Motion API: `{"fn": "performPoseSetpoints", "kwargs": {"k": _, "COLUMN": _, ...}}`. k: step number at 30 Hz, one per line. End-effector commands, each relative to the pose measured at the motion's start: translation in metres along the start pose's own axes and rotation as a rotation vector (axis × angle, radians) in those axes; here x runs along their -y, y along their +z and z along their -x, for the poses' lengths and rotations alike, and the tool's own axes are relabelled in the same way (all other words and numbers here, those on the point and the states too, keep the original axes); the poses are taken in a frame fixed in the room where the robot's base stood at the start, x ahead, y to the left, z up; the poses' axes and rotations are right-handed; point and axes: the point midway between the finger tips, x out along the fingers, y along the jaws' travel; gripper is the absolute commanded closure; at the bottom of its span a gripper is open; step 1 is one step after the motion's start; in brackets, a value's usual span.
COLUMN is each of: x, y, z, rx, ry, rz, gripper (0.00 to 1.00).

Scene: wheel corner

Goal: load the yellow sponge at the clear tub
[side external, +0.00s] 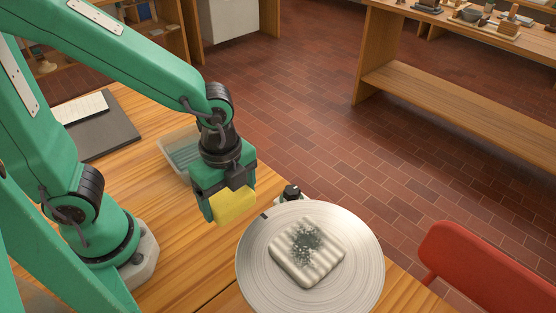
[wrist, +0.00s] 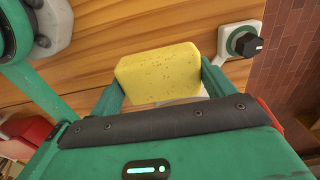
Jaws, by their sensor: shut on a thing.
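The yellow sponge (side external: 235,206) is held in my gripper (side external: 226,208), above the wooden table in the side view. My gripper is shut on it. In the wrist view the yellow sponge (wrist: 158,73) sits between the two green fingers (wrist: 160,85). The clear tub (side external: 180,153) stands on the table behind my gripper and is partly hidden by it. I cannot see all of its inside.
A round, ridged grey wheel (side external: 257,262) stands at the table's front right, with a pale ribbed slab (side external: 290,268) bearing a dark speckled patch on it. A black knob (side external: 291,191) is beside the wheel. A dark board with paper (side external: 103,137) lies back left. A red chair (side external: 480,265) is at right.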

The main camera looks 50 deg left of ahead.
Motion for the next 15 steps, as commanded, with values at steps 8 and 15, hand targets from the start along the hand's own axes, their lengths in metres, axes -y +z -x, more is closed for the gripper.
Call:
{"fn": "performPoseSetpoints", "kwargs": {"k": 8, "x": 0.026, "y": 0.032, "z": -0.002, "rx": 0.000, "ry": 0.000, "rz": 0.118, "gripper": 0.37}}
{"fn": "performPoseSetpoints", "kwargs": {"k": 15, "x": 0.048, "y": 0.071, "z": -0.005, "rx": 0.000, "ry": 0.000, "rz": 0.239, "gripper": 0.37}}
